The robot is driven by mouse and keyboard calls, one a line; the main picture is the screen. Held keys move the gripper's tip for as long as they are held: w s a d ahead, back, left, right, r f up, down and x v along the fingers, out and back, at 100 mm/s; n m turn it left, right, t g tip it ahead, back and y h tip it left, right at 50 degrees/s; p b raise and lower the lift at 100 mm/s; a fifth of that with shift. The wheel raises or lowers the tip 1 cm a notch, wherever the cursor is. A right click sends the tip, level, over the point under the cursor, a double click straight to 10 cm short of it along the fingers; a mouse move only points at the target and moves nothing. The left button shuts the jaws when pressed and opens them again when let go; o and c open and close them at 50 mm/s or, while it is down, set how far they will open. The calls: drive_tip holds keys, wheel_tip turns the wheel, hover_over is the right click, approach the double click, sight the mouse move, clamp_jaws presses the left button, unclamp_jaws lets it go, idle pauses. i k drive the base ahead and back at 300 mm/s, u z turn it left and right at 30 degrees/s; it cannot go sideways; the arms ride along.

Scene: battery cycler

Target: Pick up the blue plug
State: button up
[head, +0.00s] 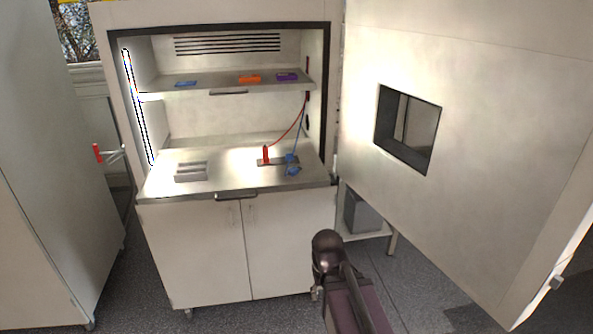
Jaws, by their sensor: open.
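The blue plug (292,170) is at the right front of the steel worktop (228,180) inside the cabinet. It looks tilted or lying, and it is too small to tell its exact pose. A blue cable (297,130) rises from the blue parts there to the right wall. A red plug (266,155) stands upright on a small flat holder (278,162) just to the left. Part of my arm shows at the bottom, in front of the cabinet. My gripper's fingers cannot be made out in this view.
A shelf (215,86) above holds blue, orange and purple items. A slotted metal tray (191,171) sits at the worktop's left. The large cabinet door (470,130) stands open on the right. A grey box (362,212) is on a low stand behind it.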

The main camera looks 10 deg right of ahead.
sight(292, 172)
drive_tip(key=i, duration=0.9)
drive_tip(key=u, duration=0.05)
